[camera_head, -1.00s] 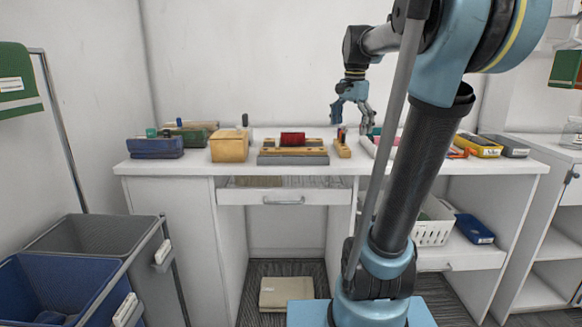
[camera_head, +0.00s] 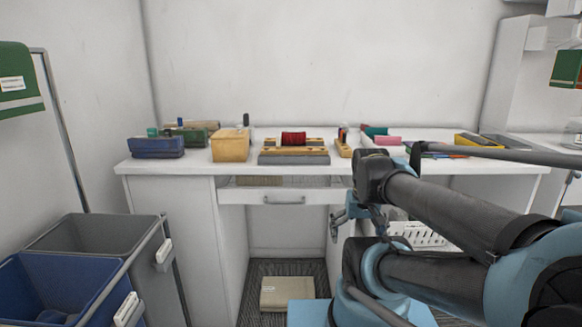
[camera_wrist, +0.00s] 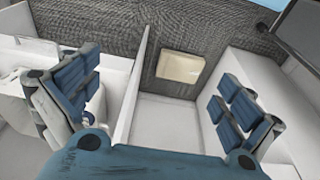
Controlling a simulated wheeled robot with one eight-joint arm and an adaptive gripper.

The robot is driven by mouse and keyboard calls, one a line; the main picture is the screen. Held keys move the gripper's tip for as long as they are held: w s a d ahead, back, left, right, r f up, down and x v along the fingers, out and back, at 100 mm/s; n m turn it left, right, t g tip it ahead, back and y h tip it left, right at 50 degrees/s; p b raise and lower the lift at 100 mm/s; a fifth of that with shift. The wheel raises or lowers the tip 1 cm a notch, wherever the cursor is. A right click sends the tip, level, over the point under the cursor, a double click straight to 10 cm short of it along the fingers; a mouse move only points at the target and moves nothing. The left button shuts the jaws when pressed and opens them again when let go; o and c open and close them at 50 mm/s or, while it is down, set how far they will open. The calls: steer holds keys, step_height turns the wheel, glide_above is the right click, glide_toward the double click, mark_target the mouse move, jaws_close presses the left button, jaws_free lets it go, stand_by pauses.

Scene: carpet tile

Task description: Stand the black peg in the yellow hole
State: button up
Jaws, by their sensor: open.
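In the head view a dark upright peg (camera_head: 246,120) shows at the back of a yellow block (camera_head: 230,147) on the white table. A smaller yellow block (camera_head: 343,149) stands further right with a dark and red upright piece (camera_head: 342,134) at it. Both pieces are too small to identify surely as the black peg, and no yellow hole can be made out. My gripper (camera_head: 341,218) is low in front of the table, below its top. In the wrist view my gripper (camera_wrist: 155,98) is open and empty, its fingers wide apart.
A blue block (camera_head: 156,148) and a green block (camera_head: 193,137) stand at the table's left. A red roll (camera_head: 293,139) sits on a wooden rack in the middle. A yellow tray (camera_head: 472,143) is at the right. A beige box (camera_head: 287,293) lies on the floor below. Bins stand at the left.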

steer(key=shift+s+f, duration=0.15)
steer(key=shift+f, duration=0.15)
steer(key=c, duration=0.5)
steer(key=shift+w+r+n, duration=0.2)
steer(key=shift+r+n, duration=0.1)
steer(key=shift+r, duration=0.05)
steer(key=c, duration=0.4)
steer(key=shift+n, duration=0.5)
steer(key=w+r, duration=0.2)
steer(key=r, duration=0.2)
steer(key=shift+w+r, duration=0.25)
steer(key=shift+w, duration=0.15)
steer(key=c, duration=0.9)
step_height(320, 180, up, 32)
steer(key=n+g, duration=0.2)
steer(key=n, duration=1.1)
glide_above(344, 137)
steer(key=w, duration=0.1)
steer(key=f, duration=1.1)
steer(key=shift+d+f, duration=0.2)
steer(key=shift+f, duration=0.15)
steer(key=shift+s+f, duration=0.1)
steer(key=shift+f, duration=2.8)
